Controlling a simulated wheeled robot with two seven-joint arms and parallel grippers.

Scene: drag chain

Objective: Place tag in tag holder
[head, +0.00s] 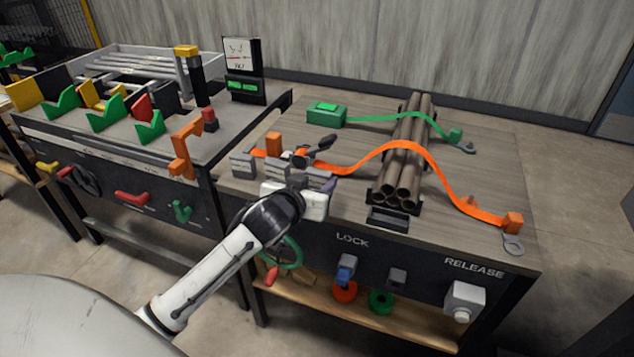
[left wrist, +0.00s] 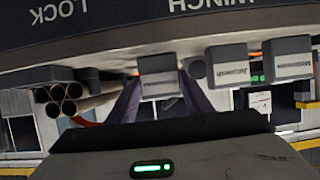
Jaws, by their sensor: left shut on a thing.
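Three grey tag blocks stand in a row at the left front of the right-hand table: a left one (head: 242,164), a middle one (head: 286,170) and a right one (head: 318,177). My left gripper (head: 318,187) is at the right one, shut on it. In the left wrist view, upside down, this grey tag (left wrist: 158,77) sits between the two purple fingers. The other two tags (left wrist: 228,65) (left wrist: 290,58) are beside it, apart from the fingers. Whether the held tag touches the table is unclear. A dark framed slot (head: 388,217), seemingly the tag holder, is at the table's front edge, empty-looking.
A pipe bundle (head: 405,150) lies under an orange strap (head: 365,160) and a green strap (head: 385,118), right of my gripper. An orange winch part with a dark handle (head: 318,143) stands just behind the tags.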

